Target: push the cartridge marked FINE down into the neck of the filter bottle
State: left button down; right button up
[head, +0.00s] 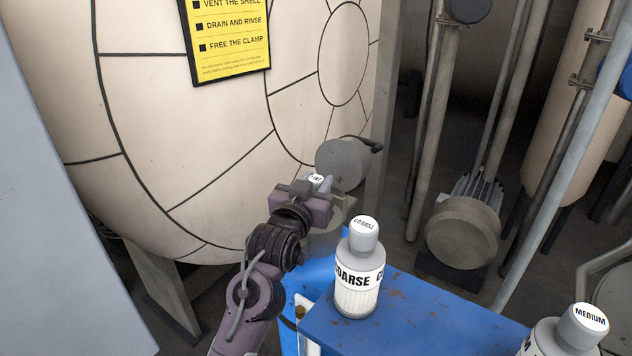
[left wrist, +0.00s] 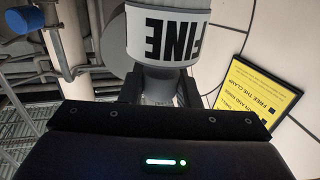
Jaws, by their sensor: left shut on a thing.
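My left gripper (head: 308,188) is shut on the FINE cartridge, whose small white top (head: 316,179) shows between the fingers in the head view. In the left wrist view, the cartridge's white body with the black FINE lettering (left wrist: 168,38) appears upside down, and the left gripper (left wrist: 160,90) holds its narrower grey part. A tan-grey rounded part (head: 325,238) shows below the gripper, mostly hidden by my arm. I cannot tell whether it is the filter bottle, or whether the cartridge touches a neck. My right gripper is not in view.
A COARSE cartridge (head: 358,280) stands upright on the blue bench (head: 430,315), just right of my left arm. A MEDIUM cartridge (head: 570,335) is at the lower right. A grey cylinder (head: 342,163) is close behind the gripper, before the large cream vessel (head: 190,130).

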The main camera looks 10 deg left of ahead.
pick_arm(q)
jog(key=shift+f+b, duration=0.6)
jog(key=shift+f, duration=0.45)
jog(key=c, duration=1)
grip_release()
jog(key=shift+s, duration=0.1)
jog(key=shift+s+f, duration=0.1)
jog(key=shift+s, duration=0.2)
jog(key=s, duration=0.2)
jog(key=s+b, duration=0.1)
jog(key=s, duration=0.1)
jog(key=s+a+b, duration=0.1)
jog(key=s, duration=0.2)
